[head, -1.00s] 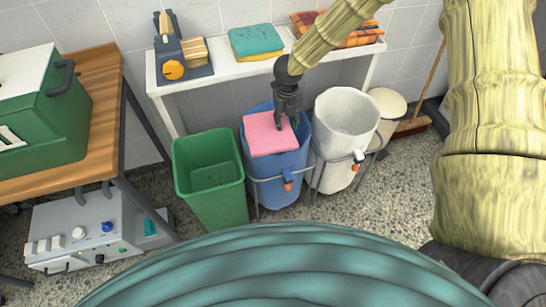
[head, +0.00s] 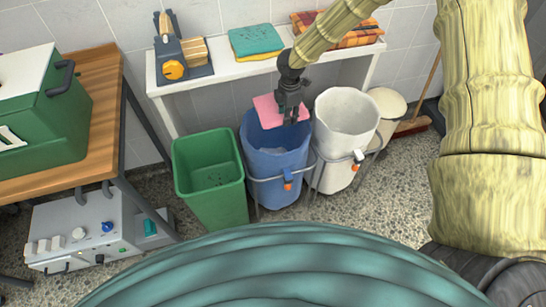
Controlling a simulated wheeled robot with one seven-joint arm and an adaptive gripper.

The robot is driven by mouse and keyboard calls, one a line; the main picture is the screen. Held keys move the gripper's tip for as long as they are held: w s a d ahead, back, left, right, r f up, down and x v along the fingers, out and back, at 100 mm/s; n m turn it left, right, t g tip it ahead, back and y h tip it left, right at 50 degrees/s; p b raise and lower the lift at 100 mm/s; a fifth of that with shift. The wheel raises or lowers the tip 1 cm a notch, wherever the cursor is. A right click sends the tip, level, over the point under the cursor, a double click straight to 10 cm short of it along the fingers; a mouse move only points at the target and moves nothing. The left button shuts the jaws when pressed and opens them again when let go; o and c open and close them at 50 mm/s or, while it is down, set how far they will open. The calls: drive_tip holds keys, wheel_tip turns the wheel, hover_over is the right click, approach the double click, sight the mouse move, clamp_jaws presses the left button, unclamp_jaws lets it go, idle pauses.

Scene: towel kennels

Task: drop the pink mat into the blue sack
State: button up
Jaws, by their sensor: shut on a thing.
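The pink mat (head: 268,113) is in my gripper (head: 292,118), above the back part of the blue sack (head: 277,163). The sack stands open in a metal frame, and its front wall and part of its dark inside show. My gripper is shut on the mat, near the mat's right part, and hides some of it. The mat looks tilted and is partly over the sack's back rim; I cannot tell whether it touches the rim.
A green bin (head: 209,178) stands left of the sack and a white sack (head: 346,124) right of it. Behind is a white shelf (head: 225,72) with folded towels (head: 256,41) and a tool. A wooden table (head: 100,92) with a green box (head: 45,105) is at left.

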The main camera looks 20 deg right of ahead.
drive_tip(key=shift+f, duration=0.15)
drive_tip(key=shift+f+b, duration=1.85)
drive_tip(key=shift+f, duration=1)
drive_tip(key=o, duration=1.3)
drive_tip(key=shift+c, duration=0.2)
wheel_tip(320, 180, up, 12)
